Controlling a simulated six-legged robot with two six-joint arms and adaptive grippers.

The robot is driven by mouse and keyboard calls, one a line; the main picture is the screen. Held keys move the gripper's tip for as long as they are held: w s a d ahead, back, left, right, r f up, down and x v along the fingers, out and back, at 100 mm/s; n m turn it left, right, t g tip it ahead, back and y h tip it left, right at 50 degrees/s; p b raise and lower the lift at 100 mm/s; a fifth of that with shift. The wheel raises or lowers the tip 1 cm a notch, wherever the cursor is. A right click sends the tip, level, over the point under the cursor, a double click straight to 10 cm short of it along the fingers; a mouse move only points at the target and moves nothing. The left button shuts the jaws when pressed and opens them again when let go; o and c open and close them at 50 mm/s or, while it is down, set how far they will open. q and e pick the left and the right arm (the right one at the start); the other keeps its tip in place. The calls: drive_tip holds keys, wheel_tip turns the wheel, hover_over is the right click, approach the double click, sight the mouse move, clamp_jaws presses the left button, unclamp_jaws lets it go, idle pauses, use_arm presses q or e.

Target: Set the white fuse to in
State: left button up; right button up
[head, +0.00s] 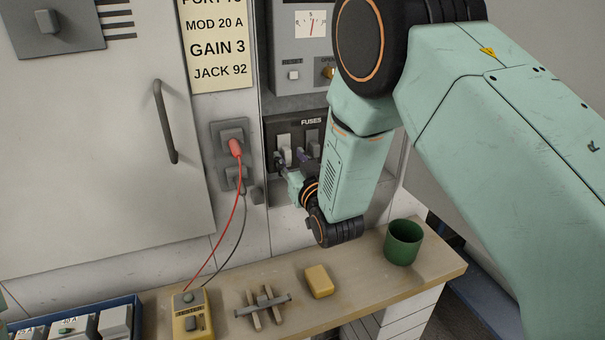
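The fuse panel (311,122), labelled FUSES, is a dark box on the wall. The white fuse (284,142) is in its left slot, with its lower part partly hidden by my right gripper. A grey fuse (313,137) is to its right. My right gripper (289,160) is at the lower end of the white fuse, its dark fingertips close to it. I cannot tell whether they touch or grip it. My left gripper is not in view.
A red plug (235,147) with a cable runs to a yellow meter (191,315) on the wooden bench (351,307). A yellow block (319,281), a green cup (403,242) and a blue tray (76,319) are also there. A cabinet handle (165,122) sticks out at left.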

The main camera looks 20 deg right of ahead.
drive_tip(key=s, duration=0.9)
drive_tip(key=shift+s+d, duration=0.15)
drive_tip(key=shift+s, duration=0.15)
drive_tip(key=s+d+f+g, duration=0.1)
drive_tip(key=s+f+g, duration=0.45)
drive_tip(key=f, duration=0.35)
drive_tip(key=s+d+f+g, duration=0.1)
drive_tip(key=s+f+g, duration=0.4)
drive_tip(key=f, duration=0.4)
drive_tip(key=s+f+g, duration=0.3)
drive_tip(key=s+f, duration=0.2)
drive_tip(key=s, duration=0.8)
drive_tip(key=s+d+f+g+p, duration=0.1)
drive_tip(key=s+f+g, duration=0.3)
drive_tip(key=s, duration=1)
drive_tip(key=shift+d+f+m+h, duration=0.15)
drive_tip(key=shift+f+m+h, duration=0.2)
drive_tip(key=shift+f, duration=0.45)
drive_tip(key=shift+w+g, duration=0.1)
drive_tip(key=shift+g, duration=0.15)
